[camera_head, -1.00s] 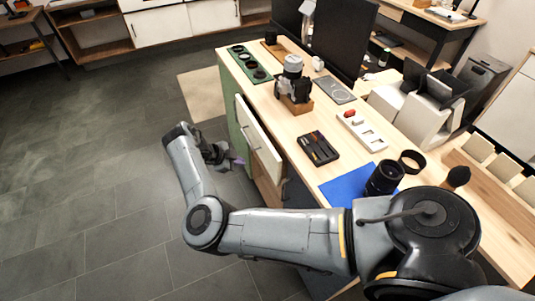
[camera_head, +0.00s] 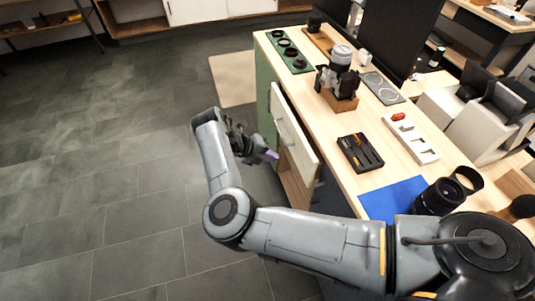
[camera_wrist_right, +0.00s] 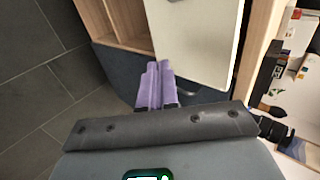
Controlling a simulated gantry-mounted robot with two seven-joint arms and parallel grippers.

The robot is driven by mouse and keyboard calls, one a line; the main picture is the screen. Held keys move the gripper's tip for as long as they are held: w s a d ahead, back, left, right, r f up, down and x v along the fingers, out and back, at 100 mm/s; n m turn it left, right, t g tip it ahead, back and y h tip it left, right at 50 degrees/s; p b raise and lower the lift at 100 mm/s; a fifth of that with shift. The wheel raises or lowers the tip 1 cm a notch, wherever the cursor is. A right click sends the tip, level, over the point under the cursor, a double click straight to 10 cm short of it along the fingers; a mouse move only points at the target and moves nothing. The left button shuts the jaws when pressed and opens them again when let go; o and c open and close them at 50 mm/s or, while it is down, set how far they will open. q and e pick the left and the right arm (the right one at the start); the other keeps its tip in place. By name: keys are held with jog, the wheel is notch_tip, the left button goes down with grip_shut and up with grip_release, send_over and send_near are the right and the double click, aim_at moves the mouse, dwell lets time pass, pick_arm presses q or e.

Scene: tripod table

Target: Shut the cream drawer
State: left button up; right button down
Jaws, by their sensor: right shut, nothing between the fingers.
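The cream drawer (camera_head: 293,130) stands pulled out from the desk's side, its front apart from the cabinet body, with a handle on its face. It also shows in the right wrist view (camera_wrist_right: 200,40) as a pale panel. My right gripper (camera_head: 272,156) has purple fingers pressed together with nothing between them, and it is beside the drawer front. In the right wrist view the purple fingertips (camera_wrist_right: 159,68) lie close to the panel's lower left edge; I cannot tell whether they touch it. My left gripper is in no view.
The wooden desk top (camera_head: 310,83) carries a camera on a wooden block (camera_head: 341,98), a black tool case (camera_head: 360,153), a blue cloth (camera_head: 390,200) and a black lens (camera_head: 438,197). An open wooden compartment (camera_wrist_right: 130,22) lies beside the drawer. The grey tiled floor (camera_head: 100,180) is clear.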

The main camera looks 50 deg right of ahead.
aim_at(300, 159)
jog(key=shift+s+d+f, duration=0.65)
jog(key=shift+s+d, duration=0.15)
jog(key=shift+d, duration=0.35)
jog(key=shift+s+d+f, duration=0.65)
jog(key=shift+s+d, duration=0.2)
jog(key=shift+d, duration=0.3)
jog(key=shift+s+d+f, duration=0.65)
jog(key=shift+s+d, duration=0.15)
jog(key=shift+d, duration=0.35)
